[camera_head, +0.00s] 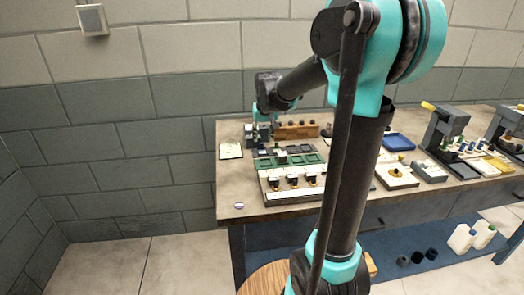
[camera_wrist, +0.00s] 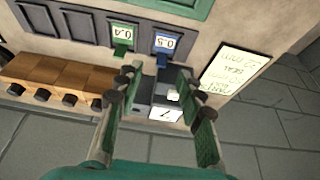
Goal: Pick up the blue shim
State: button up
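The blue shim (camera_wrist: 165,44) shows in the wrist view as a small blue tab with a white label reading 0.5. It stands beside a green tab (camera_wrist: 121,36) labelled 0.4, both at the edge of a dark grey tray (camera_wrist: 72,20). My gripper (camera_wrist: 157,80) is open, its two fingers apart below the blue shim in the picture. A grey block (camera_wrist: 143,92) with a white numbered label shows between the fingers. I cannot tell whether they touch it. In the head view my gripper (camera_head: 262,128) is over the bench's back left; the blue shim cannot be made out there.
A wooden block with dark knobs (camera_wrist: 55,75) lies left of my gripper in the wrist view; a written card (camera_wrist: 228,72) lies right. In the head view, the bench (camera_head: 238,190) also carries a blue tray (camera_head: 398,141) and dark presses (camera_head: 447,128). Its front left is mostly clear.

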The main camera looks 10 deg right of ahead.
aim_at(262, 145)
jog(key=x, duration=0.5)
jog(key=shift+s+a, duration=0.1)
jog(key=c, duration=0.8)
